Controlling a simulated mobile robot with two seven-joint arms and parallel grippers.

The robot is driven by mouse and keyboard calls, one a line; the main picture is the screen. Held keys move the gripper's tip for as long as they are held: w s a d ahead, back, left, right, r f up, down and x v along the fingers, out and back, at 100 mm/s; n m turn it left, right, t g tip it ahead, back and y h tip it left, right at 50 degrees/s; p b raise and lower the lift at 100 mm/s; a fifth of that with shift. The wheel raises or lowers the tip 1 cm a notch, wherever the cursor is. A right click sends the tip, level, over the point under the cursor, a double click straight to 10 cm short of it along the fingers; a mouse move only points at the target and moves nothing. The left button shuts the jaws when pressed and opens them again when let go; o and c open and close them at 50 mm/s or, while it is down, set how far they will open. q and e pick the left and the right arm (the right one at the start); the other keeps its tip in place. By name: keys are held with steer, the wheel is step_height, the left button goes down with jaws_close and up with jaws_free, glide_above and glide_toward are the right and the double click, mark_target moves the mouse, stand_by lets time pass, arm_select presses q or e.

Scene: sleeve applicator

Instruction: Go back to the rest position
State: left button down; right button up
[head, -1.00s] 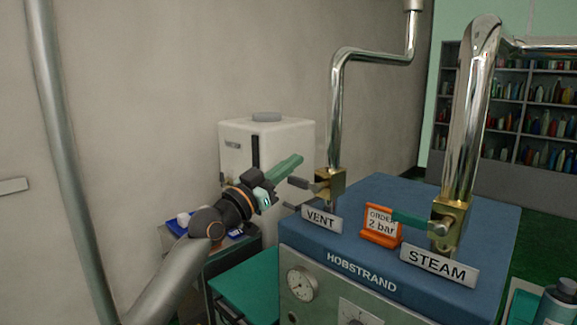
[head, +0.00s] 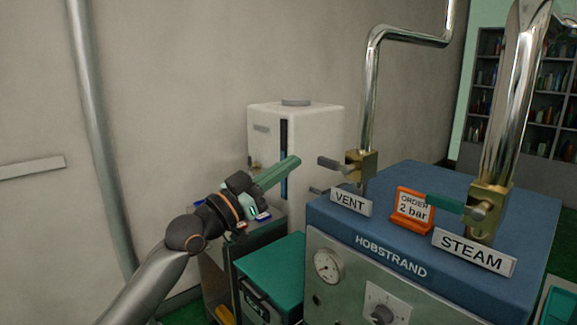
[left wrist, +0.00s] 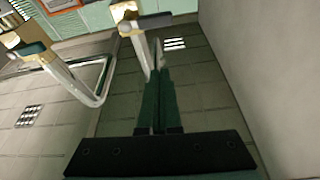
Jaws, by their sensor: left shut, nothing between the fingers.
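My left gripper (head: 294,160) is shut and empty, with its green fingers together. In the head view it is raised in front of the white tank, left of the vent valve (head: 358,166), and apart from the valve handle. In the left wrist view the closed fingers of my left gripper (left wrist: 158,85) point away, with nothing between them. My right gripper does not show in either view.
The blue-topped Hobstrand machine (head: 450,222) stands at the right, with vent and steam pipes and an orange order sign (head: 412,209). The white tank (head: 325,130) stands by the wall. A green-topped cabinet (head: 270,262) is below my left gripper. Shelves (head: 545,100) stand far right.

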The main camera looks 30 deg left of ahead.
arm_select(q)
steer(key=s+d+f+n+g+y+p, duration=0.1)
steer(key=s+d+f+g+y+p, duration=0.1)
steer(key=f, duration=1.2)
steer(key=s+d+f+n+g+y+p, duration=0.1)
steer(key=d+f+n+g, duration=0.15)
steer(key=f, duration=1.05)
steer(key=s+d+f+g+y+p, duration=0.1)
steer(key=s+d+f+g, duration=0.2)
steer(key=s+f, duration=0.8)
steer(key=s+d+f+g+y+p, duration=0.1)
steer(key=s+d+f, duration=0.4)
steer(key=s+f, duration=0.6)
steer(key=shift+s+g+p, duration=0.6)
steer(key=shift+s+g, duration=0.4)
steer(key=shift+g, duration=0.25)
